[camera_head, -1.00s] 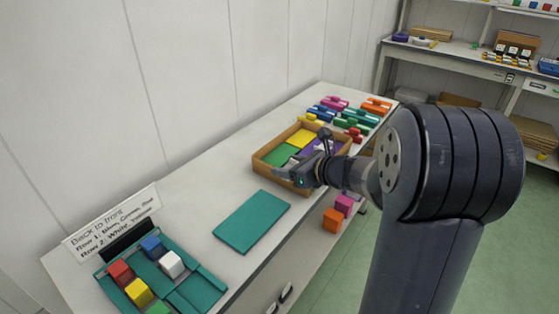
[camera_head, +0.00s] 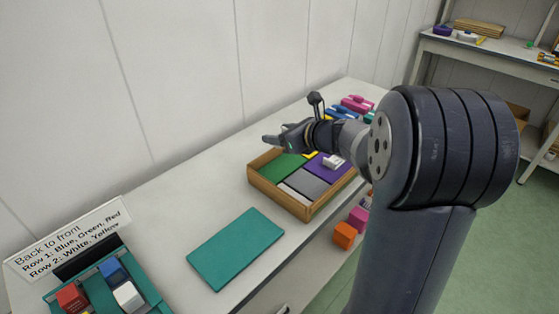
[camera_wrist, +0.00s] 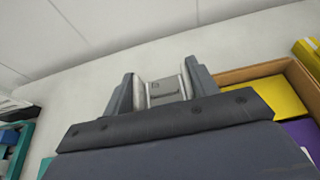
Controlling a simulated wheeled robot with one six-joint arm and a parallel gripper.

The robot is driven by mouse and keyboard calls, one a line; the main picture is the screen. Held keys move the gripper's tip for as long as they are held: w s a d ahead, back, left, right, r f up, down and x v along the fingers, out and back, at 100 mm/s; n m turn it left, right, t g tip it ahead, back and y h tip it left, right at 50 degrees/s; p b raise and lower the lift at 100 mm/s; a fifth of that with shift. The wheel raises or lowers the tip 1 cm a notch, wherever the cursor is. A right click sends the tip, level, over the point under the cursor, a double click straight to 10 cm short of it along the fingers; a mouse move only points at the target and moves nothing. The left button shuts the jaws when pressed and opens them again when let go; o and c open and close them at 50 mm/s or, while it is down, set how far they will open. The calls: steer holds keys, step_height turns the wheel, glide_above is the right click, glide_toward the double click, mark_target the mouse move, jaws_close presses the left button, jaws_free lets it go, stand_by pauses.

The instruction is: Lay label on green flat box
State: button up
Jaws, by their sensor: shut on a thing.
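My gripper (camera_head: 270,138) is raised over the back left side of the wooden tray, its tip pointing left toward the wall. In the wrist view my gripper (camera_wrist: 160,88) is shut on a small pale grey piece, the label (camera_wrist: 165,89), between its two dark fingers. The label cannot be made out in the head view. The green flat box (camera_head: 278,167) lies in the back left part of the tray, below and slightly right of the fingertips, partly covered by my gripper. In the wrist view the green flat box is hidden behind my gripper's body.
The wooden tray (camera_head: 276,197) also holds purple (camera_head: 318,166), grey (camera_head: 307,185) and yellow (camera_wrist: 275,95) flat boxes. A small white piece (camera_head: 333,162) rests by the purple one. A teal mat (camera_head: 236,248) lies in front left.

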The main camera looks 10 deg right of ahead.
step_height(320, 180, down, 9)
steer(key=shift+r+b, duration=0.15)
steer(key=shift+b, duration=1)
steer(key=shift+f, duration=0.25)
steer(key=o, duration=0.9)
steer(key=shift+r, duration=0.1)
steer(key=shift+o, duration=0.2)
steer(key=shift+r, duration=0.1)
steer(key=shift+s+d+r, duration=0.1)
steer(key=shift+s+r, duration=0.05)
steer(key=shift+r, duration=0.05)
steer(key=p+v, duration=0.1)
steer(key=v, duration=1)
steer(key=shift+s+d+p, duration=0.15)
steer(key=shift+s+p, duration=0.15)
